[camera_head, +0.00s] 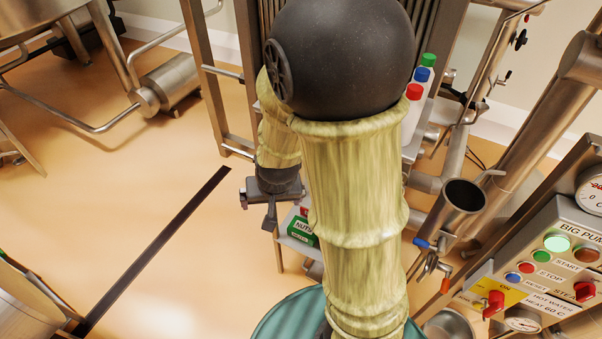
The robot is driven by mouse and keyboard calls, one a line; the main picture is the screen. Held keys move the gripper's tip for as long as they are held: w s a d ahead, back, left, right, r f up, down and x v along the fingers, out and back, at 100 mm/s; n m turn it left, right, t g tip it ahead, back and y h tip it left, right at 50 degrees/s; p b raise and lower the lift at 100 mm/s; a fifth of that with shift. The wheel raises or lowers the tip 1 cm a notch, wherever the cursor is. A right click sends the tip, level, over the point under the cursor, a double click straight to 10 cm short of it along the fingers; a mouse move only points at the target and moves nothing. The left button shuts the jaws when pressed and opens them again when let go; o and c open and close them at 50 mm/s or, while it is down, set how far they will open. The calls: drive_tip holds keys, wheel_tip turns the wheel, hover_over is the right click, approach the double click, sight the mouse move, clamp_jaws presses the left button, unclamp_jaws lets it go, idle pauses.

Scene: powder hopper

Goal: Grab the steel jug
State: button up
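I cannot pick out the steel jug for certain. A round steel vessel (450,326) shows at the bottom edge, right of my arm, and is cut off by the frame. An open steel cylinder (458,205) with a dark mouth stands tilted at the right among pipes; I cannot tell if it is a fixed funnel. My gripper (264,212) hangs left of my arm's sleeved link, above the floor and beside a small stand, apart from both steel vessels. Its fingers are small and dark, and their gap is unclear. My arm hides the middle of the view.
A green box marked NUTS (302,230) lies on the small stand. Bottles with coloured caps (421,88) stand behind my arm. A control panel (562,245) and pipes crowd the right. The floor (130,190) at left is open, crossed by a dark drain strip (155,250).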

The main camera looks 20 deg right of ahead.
drive_tip(key=w+d+f+m+t+h, duration=0.25)
drive_tip(key=w+f+m+h, duration=0.2)
drive_tip(key=w+f, duration=0.3)
drive_tip(key=w+d+r+h, duration=0.1)
drive_tip(key=h, duration=0.1)
drive_tip(key=w+d+m+t+h+b, duration=0.1)
drive_tip(key=h, duration=0.1)
drive_tip(key=w+d+r+m+t+h, duration=0.1)
drive_tip(key=h, duration=0.1)
drive_tip(key=shift+w+d+r+m+t, duration=0.25)
drive_tip(key=shift+w+d+r, duration=0.1)
drive_tip(key=shift+w, duration=0.05)
drive_tip(key=p+x, duration=0.1)
drive_tip(key=x, duration=1.1)
drive_tip(key=shift+f, duration=0.2)
drive_tip(key=shift+d, duration=0.15)
